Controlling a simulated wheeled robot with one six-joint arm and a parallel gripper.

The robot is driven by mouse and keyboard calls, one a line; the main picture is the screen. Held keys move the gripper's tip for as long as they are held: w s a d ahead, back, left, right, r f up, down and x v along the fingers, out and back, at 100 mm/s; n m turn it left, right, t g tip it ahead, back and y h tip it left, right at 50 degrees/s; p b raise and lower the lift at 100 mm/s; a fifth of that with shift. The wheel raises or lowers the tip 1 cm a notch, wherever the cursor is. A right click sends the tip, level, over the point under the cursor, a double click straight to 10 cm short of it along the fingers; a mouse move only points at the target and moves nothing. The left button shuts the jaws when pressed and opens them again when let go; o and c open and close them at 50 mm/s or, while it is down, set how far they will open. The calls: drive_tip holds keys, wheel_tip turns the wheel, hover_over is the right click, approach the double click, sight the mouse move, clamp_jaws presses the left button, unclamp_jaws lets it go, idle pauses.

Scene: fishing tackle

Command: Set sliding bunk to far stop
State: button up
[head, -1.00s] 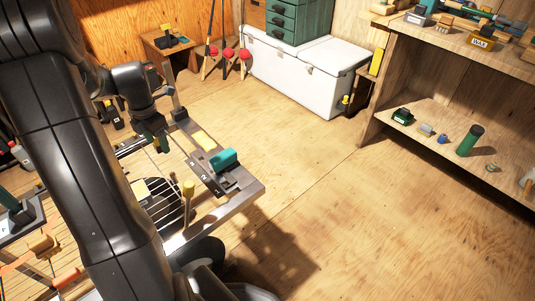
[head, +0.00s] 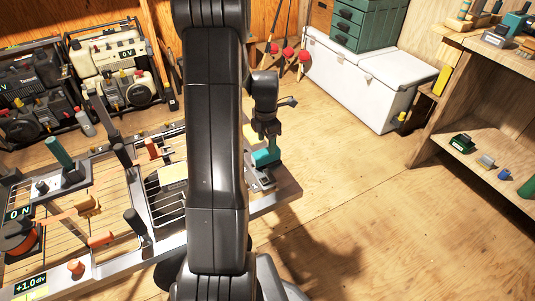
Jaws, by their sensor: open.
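A teal block (head: 265,158) sits on a grey slide (head: 259,180) at the right end of the bench (head: 284,192). It looks like the sliding bunk, but I see no label naming it. My gripper (head: 268,143) is open and points down just above the teal block. I cannot tell whether its fingers touch or straddle the block. My arm crosses the middle of the head view and hides part of the bench, including the area left of the slide.
A wire rack with a pale yellow-topped box (head: 173,175) is left of my arm. An orange-handled tool (head: 100,239) and a reel (head: 17,238) lie further left. Power units (head: 113,65) stand behind. A white cooler (head: 372,82) and shelf (head: 480,165) are right, with clear floor between.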

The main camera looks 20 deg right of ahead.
sight(266, 151)
wheel_tip(266, 151, down, 6)
drive_tip(key=shift+r+b, duration=0.25)
drive_tip(key=shift+b, duration=0.15)
clamp_jaws()
drive_tip(key=shift+w, duration=0.1)
